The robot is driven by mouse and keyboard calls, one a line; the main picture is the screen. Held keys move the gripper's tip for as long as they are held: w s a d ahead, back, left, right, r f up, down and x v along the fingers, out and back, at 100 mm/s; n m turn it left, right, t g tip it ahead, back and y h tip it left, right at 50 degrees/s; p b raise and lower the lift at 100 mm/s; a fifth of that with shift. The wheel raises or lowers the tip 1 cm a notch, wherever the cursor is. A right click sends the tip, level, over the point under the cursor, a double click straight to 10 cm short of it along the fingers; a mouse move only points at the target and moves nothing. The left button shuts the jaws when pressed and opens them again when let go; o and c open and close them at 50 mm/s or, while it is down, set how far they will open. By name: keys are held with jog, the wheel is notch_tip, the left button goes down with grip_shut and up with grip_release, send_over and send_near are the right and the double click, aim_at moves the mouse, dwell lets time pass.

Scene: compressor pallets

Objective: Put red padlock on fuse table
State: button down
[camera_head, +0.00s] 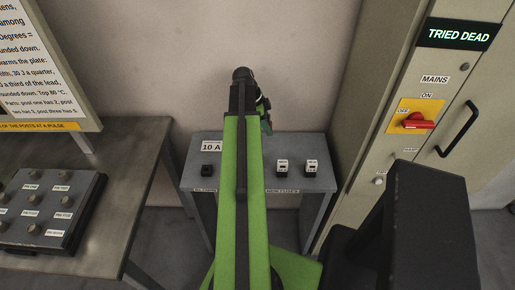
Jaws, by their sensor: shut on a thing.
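The fuse table (232,177) is a small grey table against the wall, with a "10 A" label, a dark block on its left and two white-fronted fuses (283,168) on its right. My green arm reaches forward across its middle. The end of my arm with my gripper (265,113) is above the table's back edge, mostly hidden by the arm. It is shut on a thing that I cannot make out. I see no red padlock in this view.
A cabinet (377,150) stands at the right with a red mains switch (418,123) and a lit "TRIED DEAD" sign (458,34). A bench (125,190) at the left bears a button panel (48,209) and a notice board (40,70). Bare tabletop shows on both sides of my arm.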

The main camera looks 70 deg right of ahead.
jog(key=w+a+f, duration=0.1)
jog(key=w+a+f+b, duration=0.1)
jog(key=shift+w+a+f, duration=0.2)
jog(key=shift+a+f, duration=0.1)
jog(key=shift+w+a, duration=0.3)
jog(key=shift+w, duration=0.05)
notch_tip(320, 180, down, 4)
jog(key=b, duration=0.4)
jog(key=shift+f+b, duration=0.2)
jog(key=shift+b, duration=0.2)
jog(key=shift+r, duration=0.2)
jog(key=c, duration=0.8)
grip_release()
jog(key=shift+r+p, duration=0.1)
jog(key=shift+p, duration=0.2)
jog(key=p+v, duration=1.1)
jog(key=shift+w+r, duration=0.15)
jog(key=shift+r, duration=0.2)
